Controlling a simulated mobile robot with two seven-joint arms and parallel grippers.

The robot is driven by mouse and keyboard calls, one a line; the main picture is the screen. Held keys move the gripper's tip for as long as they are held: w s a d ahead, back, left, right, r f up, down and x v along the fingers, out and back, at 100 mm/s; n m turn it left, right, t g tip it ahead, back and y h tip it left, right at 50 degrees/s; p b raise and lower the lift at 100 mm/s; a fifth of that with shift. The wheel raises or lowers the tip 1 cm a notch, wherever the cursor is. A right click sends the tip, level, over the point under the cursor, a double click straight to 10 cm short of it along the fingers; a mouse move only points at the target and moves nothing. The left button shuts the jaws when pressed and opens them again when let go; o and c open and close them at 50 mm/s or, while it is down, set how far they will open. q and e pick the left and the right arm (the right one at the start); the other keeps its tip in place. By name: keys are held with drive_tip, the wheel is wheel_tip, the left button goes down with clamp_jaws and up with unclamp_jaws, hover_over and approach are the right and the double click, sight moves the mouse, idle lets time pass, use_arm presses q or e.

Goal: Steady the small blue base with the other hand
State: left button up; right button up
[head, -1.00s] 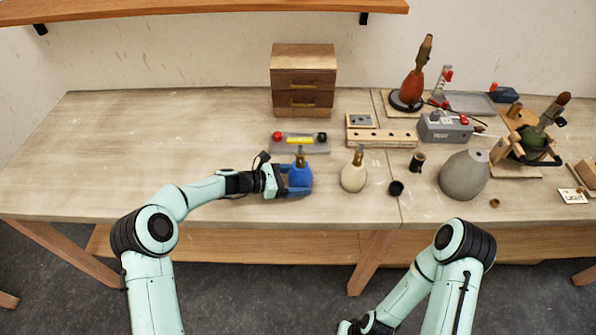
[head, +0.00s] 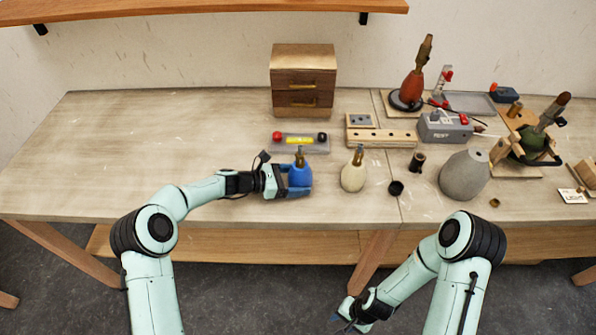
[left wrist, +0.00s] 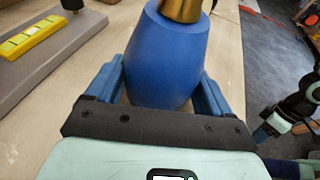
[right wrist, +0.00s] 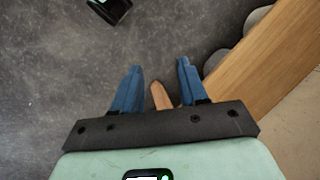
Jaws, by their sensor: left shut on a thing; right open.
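The small blue base (head: 300,176) stands upright on the bench, with a brass fitting (head: 299,155) on its top. My left gripper (head: 291,182) is shut on the blue base from the left side. In the left wrist view the blue base (left wrist: 166,58) sits between both blue fingers, and the brass fitting shows at the top edge. My right gripper (head: 343,318) is open and empty, low in front of the bench and away from the base. In the right wrist view its fingers (right wrist: 159,92) are apart over the grey floor.
A cream base (head: 353,175) stands just right of the blue base, with a black cup (head: 396,188) beyond it. A grey tray with a yellow bar (head: 300,142) lies behind. A large grey base (head: 464,176) stands further right. The bench's left part (head: 130,150) is clear.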

drive_tip(key=w+r+m, duration=0.4)
drive_tip(key=w+r, duration=0.2)
drive_tip(key=w, duration=0.2)
wheel_tip(320, 180, up, 35)
drive_tip(key=m+t+y, duration=0.5)
drive_tip(key=m+t, duration=0.1)
drive_tip(key=m, duration=0.8)
hover_over(303, 154)
drive_tip(key=s+d, duration=0.4)
drive_tip(key=d, duration=0.1)
drive_tip(key=x, duration=0.9)
drive_tip(key=shift+f, duration=0.1)
drive_tip(key=shift+w+d, duration=0.1)
